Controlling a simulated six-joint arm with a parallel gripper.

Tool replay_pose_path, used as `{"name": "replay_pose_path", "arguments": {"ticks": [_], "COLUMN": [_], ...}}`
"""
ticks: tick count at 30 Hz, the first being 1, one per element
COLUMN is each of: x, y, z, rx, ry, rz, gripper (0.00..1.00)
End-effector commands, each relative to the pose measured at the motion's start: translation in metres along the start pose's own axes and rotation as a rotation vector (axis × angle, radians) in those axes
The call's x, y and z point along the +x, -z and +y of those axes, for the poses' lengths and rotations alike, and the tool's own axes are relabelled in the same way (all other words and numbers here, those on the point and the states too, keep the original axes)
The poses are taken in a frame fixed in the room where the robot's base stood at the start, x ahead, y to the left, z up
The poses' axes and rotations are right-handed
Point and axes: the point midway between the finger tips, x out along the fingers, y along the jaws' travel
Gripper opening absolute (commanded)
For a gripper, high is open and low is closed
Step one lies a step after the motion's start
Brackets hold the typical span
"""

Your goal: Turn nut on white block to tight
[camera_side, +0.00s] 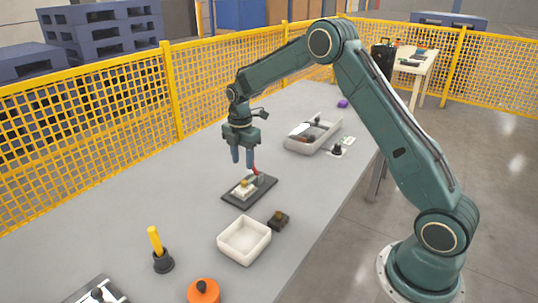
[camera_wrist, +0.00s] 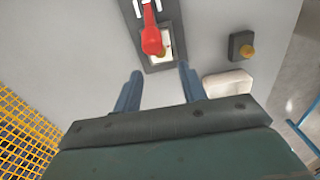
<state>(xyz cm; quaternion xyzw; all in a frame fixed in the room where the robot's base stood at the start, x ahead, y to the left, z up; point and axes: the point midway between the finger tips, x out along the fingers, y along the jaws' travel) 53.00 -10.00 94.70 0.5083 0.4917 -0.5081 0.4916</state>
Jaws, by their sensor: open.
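The white block (camera_side: 243,190) sits on a dark plate (camera_side: 262,194) in the middle of the table. A small brass-yellow nut (camera_side: 244,183) is on top of the block. A red-handled part (camera_side: 256,170) stands at the plate's far end; in the wrist view the red handle (camera_wrist: 152,40) covers part of the white block (camera_wrist: 166,56) and most of the nut. My gripper (camera_side: 242,164) points down above the plate, open and empty, with its fingers apart. In the wrist view its two blue fingertips (camera_wrist: 160,80) lie on either side, short of the block.
A yellow-handled tool in a black holder (camera_side: 160,252) and an orange round object (camera_side: 203,291) are in front.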

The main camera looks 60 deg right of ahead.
Motion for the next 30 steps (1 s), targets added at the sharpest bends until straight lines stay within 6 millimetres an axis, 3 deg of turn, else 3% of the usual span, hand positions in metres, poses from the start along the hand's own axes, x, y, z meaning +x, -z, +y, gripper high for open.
{"name": "replay_pose_path", "arguments": {"ticks": [9, 15, 28, 30], "x": [0.049, 0.067, 0.073, 0.073], "y": [0.0, 0.0, 0.0, 0.0], "z": [-0.001, -0.001, 0.0, 0.0], "rx": [0.0, 0.0, 0.0, 0.0], "ry": [0.003, 0.002, 0.0, 0.0], "rz": [0.001, 0.001, 0.0, 0.0], "gripper": [0.41, 0.41, 0.41, 0.3]}}
